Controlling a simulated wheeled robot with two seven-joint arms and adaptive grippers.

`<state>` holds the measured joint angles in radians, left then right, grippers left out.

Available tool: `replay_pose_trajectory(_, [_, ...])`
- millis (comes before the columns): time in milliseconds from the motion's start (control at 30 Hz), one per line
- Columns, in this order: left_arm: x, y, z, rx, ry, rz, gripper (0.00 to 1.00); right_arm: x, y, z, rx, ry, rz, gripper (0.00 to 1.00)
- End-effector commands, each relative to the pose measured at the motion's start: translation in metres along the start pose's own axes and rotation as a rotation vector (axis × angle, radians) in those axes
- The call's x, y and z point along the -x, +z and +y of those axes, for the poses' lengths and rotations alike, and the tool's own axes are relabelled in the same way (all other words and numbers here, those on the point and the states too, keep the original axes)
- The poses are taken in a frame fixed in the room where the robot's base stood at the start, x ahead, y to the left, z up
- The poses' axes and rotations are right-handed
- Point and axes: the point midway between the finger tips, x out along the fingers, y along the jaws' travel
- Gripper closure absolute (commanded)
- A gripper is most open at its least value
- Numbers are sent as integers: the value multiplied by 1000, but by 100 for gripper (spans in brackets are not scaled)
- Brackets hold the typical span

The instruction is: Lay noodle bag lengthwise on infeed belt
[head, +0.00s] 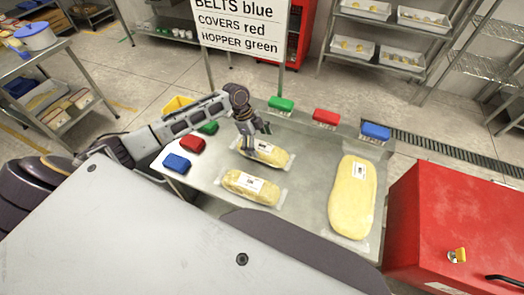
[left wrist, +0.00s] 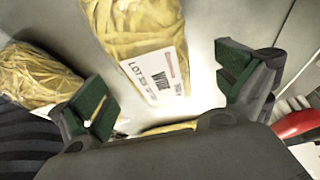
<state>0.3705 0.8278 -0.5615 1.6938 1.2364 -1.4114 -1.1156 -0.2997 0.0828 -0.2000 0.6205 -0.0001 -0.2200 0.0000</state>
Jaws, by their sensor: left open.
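Three clear bags of yellow noodles with white labels lie on a steel table (head: 303,185). One noodle bag (head: 274,157) is under my left gripper (head: 254,138), a second (head: 252,188) lies nearer, and a large one (head: 352,198) lies at the right. In the left wrist view my left gripper (left wrist: 165,85) is open, its green-padded fingers apart. A labelled noodle bag (left wrist: 130,25) reaches between and beyond them; I cannot tell if they touch it. Another noodle bag (left wrist: 38,75) shows at the left. I cannot make out an infeed belt. My right gripper is not in view.
Blue (head: 176,163), red (head: 192,144) and green (head: 208,128) brushes lie at the table's left edge. Green, red and blue brushes (head: 376,131) line its back edge. A red cabinet (head: 440,220) stands at the right. Bare table lies between the small bags and the large one.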

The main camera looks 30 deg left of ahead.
Motion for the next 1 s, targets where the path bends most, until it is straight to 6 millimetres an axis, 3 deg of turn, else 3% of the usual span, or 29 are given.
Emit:
replay_pose_trajectory(333, [-34, 2, 3, 0, 0, 0, 0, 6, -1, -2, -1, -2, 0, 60])
replay_pose_trajectory(867, [-37, 2, 3, 0, -1, 0, 0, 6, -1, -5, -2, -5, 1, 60])
replay_pose_trajectory(1000, [-37, 2, 3, 0, -1, 0, 17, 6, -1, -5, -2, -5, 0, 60])
